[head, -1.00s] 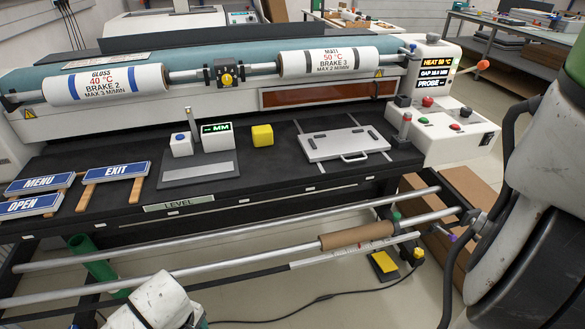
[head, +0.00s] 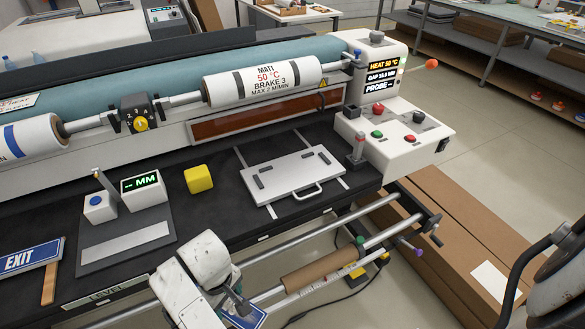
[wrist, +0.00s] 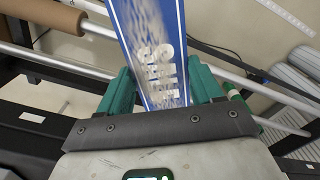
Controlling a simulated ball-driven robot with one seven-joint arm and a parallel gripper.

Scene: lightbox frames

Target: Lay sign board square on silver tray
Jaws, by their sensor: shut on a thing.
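A blue sign board (wrist: 150,38) with a white border and blurred white letters is between the green fingers of my gripper (wrist: 163,88) in the wrist view. My gripper is shut on its near end, and the board extends away from it. In the head view, only a small part of the board (head: 246,318) shows at the bottom edge, below my wrist. The silver tray (head: 290,178) lies on the black bench at centre right, with dark bars near its edges and a handle in front. It is bare, and my gripper is in front of the bench, left of it.
A yellow block (head: 199,180) and a gauge (head: 145,189) stand left of the tray. A control box (head: 395,130) stands on its right. Rails and a brown roll (head: 318,268) run along the bench front. An EXIT sign (head: 30,258) lies at far left.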

